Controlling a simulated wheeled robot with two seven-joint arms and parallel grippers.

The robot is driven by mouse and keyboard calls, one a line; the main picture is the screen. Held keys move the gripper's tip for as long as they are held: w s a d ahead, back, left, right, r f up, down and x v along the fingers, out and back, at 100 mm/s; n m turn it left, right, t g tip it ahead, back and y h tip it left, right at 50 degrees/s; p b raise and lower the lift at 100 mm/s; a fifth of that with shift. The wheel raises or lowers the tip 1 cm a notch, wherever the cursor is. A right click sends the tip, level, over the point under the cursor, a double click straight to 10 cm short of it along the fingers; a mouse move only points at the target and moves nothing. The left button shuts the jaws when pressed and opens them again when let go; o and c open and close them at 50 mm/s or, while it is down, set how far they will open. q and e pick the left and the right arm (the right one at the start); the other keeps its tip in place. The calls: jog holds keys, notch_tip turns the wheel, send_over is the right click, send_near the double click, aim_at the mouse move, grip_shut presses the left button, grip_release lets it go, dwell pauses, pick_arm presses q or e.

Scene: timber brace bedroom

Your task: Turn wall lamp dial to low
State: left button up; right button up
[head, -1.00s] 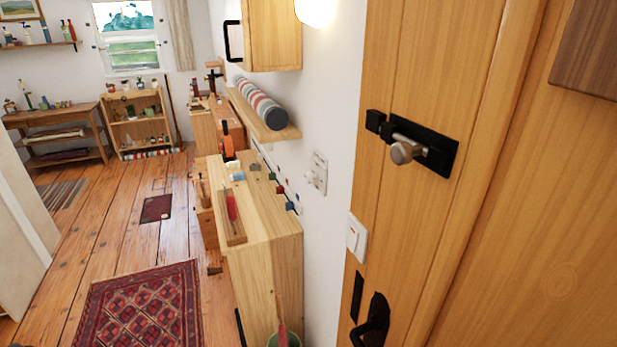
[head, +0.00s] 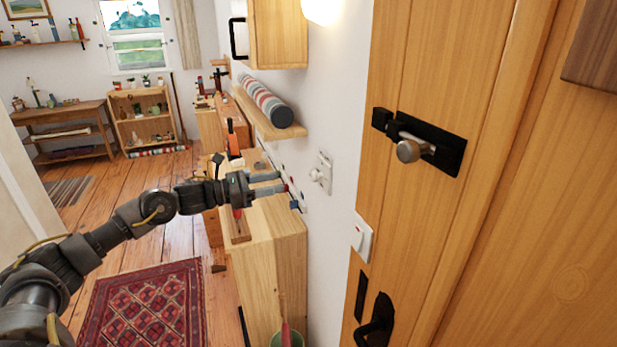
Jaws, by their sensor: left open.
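The lit wall lamp (head: 322,9) glows at the top of the white wall. A white wall plate with a small protruding knob (head: 321,173), which looks like the dial, is on the wall below it; its setting is too small to read. My left gripper (head: 284,182) is open and empty, its fingers pointing right towards the plate. In the picture its tips are just left of the plate, with a gap between them. My right gripper is out of view.
A wooden cabinet (head: 270,255) stands against the wall beneath my left gripper. A shelf with a striped roll (head: 265,97) is above. A white rocker switch (head: 362,238) and a wooden door with a black bolt (head: 425,140) are at right.

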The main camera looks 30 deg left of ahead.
aim_at(312, 175)
pick_arm(q)
jog(key=p+x, duration=0.5)
jog(key=x, duration=0.5)
jog(key=shift+w, duration=0.2)
jog(key=shift+w+d, duration=0.2)
jog(key=shift+w, duration=0.05)
jog(key=shift+f, duration=0.1)
jog(key=c, duration=0.9)
